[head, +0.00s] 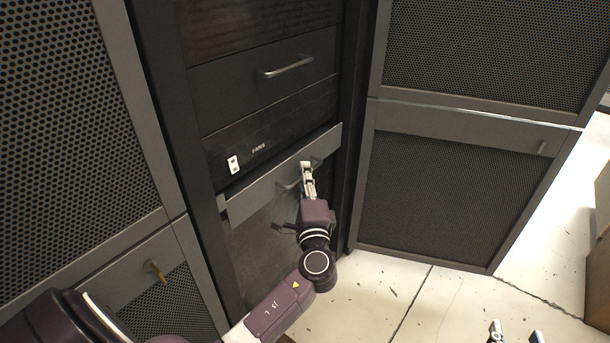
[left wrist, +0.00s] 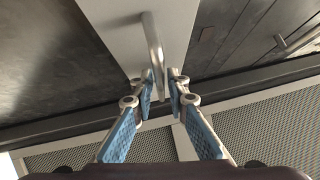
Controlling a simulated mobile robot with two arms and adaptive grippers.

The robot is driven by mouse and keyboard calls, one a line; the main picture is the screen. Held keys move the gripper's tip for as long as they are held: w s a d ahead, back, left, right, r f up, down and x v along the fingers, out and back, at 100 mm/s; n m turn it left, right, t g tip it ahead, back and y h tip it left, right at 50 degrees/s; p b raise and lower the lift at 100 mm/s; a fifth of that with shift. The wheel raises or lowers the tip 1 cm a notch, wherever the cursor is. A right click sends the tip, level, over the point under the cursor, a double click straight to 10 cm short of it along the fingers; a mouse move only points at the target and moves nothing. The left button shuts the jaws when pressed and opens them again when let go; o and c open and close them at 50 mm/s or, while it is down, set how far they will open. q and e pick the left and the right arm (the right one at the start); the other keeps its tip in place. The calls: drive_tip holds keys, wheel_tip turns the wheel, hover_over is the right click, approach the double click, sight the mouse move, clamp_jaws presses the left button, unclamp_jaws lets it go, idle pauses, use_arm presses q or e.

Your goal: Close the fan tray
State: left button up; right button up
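The fan tray (head: 250,194) is the light grey drawer front low in the middle rack, and it stands out a little from the rack face. Its bar handle (head: 284,186) is partly hidden by my left gripper (head: 307,166). In the left wrist view the grey front (left wrist: 115,22) fills the top middle, and the metal handle (left wrist: 153,42) reaches down between the fingertips of my left gripper (left wrist: 162,75). The fingers are apart on either side of the bar, with a gap visible. My right gripper (head: 516,334) is open and empty at the bottom right, over the floor.
Above the tray are a dark panel with a white switch (head: 233,165) and a drawer with a handle (head: 288,67). Perforated cabinet doors stand left (head: 70,110) and right (head: 455,190). The pale floor (head: 440,300) at the right is mostly clear. A brown box-like thing (head: 598,250) stands at the right edge.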

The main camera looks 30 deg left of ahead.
sight(292, 171)
use_arm(q)
clamp_jaws()
drive_tip(key=shift+a, duration=0.1)
drive_tip(key=a, duration=0.4)
drive_tip(key=shift+w, duration=0.15)
unclamp_jaws()
drive_tip(key=v, duration=1.2)
